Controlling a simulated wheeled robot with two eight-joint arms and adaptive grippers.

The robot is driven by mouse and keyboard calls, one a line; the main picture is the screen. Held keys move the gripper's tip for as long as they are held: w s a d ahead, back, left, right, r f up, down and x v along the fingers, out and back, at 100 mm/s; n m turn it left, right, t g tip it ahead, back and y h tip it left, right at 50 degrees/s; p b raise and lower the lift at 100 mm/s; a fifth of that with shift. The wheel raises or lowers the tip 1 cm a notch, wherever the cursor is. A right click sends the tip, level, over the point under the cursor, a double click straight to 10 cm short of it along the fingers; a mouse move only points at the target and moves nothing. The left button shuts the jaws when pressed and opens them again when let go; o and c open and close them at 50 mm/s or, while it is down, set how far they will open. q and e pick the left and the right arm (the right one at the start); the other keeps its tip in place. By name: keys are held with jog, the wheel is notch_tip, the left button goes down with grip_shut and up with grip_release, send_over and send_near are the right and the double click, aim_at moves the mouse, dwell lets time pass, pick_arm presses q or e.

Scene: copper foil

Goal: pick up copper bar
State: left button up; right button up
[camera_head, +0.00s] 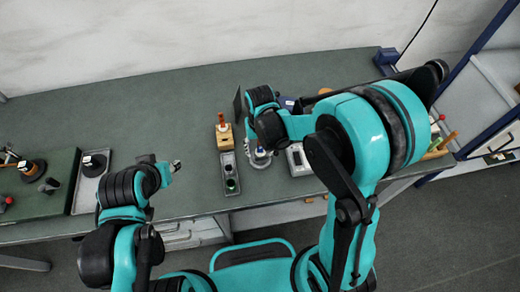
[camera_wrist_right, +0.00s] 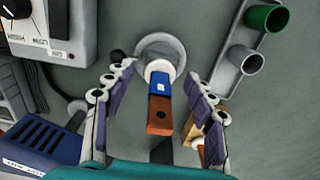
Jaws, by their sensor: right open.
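A copper-coloured bar with a dark hole (camera_wrist_right: 160,118) shows in the right wrist view, with a blue-and-white part behind it and a pale round base (camera_wrist_right: 160,48) beyond. My right gripper (camera_wrist_right: 159,73) is open, one finger on each side of the bar, with visible gaps on both sides. In the head view my right gripper (camera_head: 262,155) is over the bench, and its arm hides much of what lies there; I cannot make out the bar. My left gripper (camera_head: 173,167) hangs over the bench front; its fingers are too small to read.
A grey holder (camera_head: 229,172) and a wooden block (camera_head: 224,138) stand left of my right gripper. In the right wrist view a dial box (camera_wrist_right: 62,28) and a blue device (camera_wrist_right: 38,140) are at left. Bare green bench (camera_head: 120,115) lies at the back left.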

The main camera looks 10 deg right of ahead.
grip_shut()
pick_arm(q)
jog(key=shift+r, duration=0.1)
pick_arm(e)
jog(key=shift+r, duration=0.2)
